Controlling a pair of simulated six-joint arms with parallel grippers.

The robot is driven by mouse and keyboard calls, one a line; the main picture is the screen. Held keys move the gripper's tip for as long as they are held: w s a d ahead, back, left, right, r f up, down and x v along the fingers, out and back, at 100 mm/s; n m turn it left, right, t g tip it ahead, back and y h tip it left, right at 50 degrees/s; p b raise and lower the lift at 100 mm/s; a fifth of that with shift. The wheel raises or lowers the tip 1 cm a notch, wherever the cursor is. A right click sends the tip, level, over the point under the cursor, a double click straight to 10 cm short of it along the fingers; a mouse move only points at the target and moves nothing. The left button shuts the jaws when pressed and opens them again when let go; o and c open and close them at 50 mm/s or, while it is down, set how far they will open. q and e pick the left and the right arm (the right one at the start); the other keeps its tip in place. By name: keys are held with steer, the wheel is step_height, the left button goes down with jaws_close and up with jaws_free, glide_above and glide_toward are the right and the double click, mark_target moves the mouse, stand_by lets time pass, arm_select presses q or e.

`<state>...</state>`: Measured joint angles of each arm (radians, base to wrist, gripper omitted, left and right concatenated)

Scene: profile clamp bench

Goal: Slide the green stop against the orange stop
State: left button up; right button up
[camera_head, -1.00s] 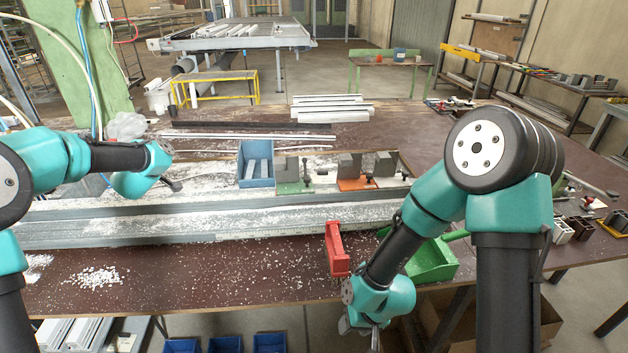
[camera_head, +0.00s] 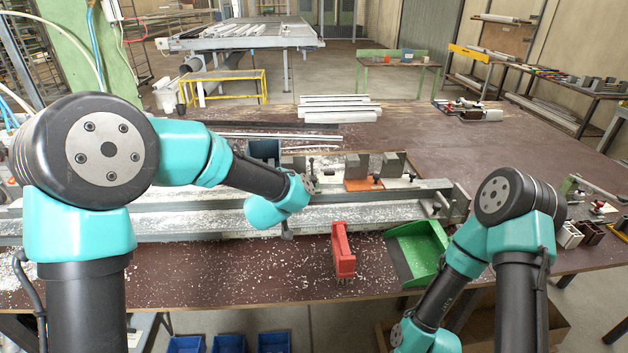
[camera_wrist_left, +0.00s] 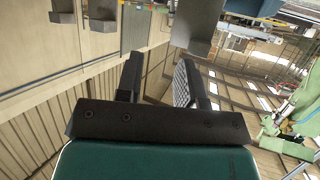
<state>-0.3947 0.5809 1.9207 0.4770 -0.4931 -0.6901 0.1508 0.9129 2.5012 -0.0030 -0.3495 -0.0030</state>
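The orange stop (camera_head: 361,184) stands on the rail in the head view, with an upright grey block and a dark knob. A second grey block stands to its right. The green stop is mostly hidden behind my left forearm; a dark knob (camera_head: 311,163) shows just past the arm, left of the orange stop. My left gripper (camera_head: 288,234) hangs low over the front of the rail, left of the orange stop. In the left wrist view its two dark fingers (camera_wrist_left: 158,88) are apart with nothing between them. My right gripper is below the picture's bottom edge.
A red brush (camera_head: 342,250) and a green dustpan (camera_head: 418,252) lie on the table in front of the rail. White chips litter rail and table. Grey bars (camera_head: 338,107) lie at the back.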

mark_target(314, 179)
arm_select(q)
steer(key=x, duration=1.7)
steer(key=shift+w, duration=0.2)
jaws_close()
